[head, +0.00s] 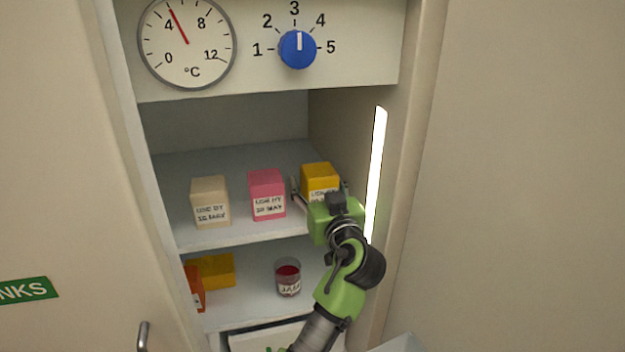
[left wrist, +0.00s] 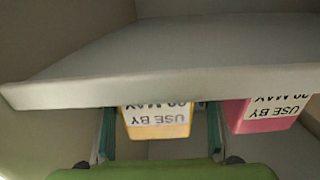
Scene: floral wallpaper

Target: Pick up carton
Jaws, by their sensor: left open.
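Three cartons stand in a row on the upper fridge shelf (head: 235,235) in the head view: a cream carton (head: 210,188), a pink carton (head: 267,182) and a yellow carton (head: 318,172). Each has a white printed label. My left gripper (head: 320,190) is in front of the yellow carton and hides its lower part. In the left wrist view, picture upside down, the open fingers (left wrist: 160,135) stand on either side of the yellow carton (left wrist: 158,131), with gaps visible. The pink carton (left wrist: 262,124) is just outside the right-hand finger. My right gripper is out of view.
The shelf's front edge (left wrist: 180,86) crosses the wrist view close to the fingers. On the shelf below are a jar with red contents (head: 288,277), a yellow box (head: 213,270) and an orange item (head: 195,287). A lit strip (head: 375,170) runs down the right wall.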

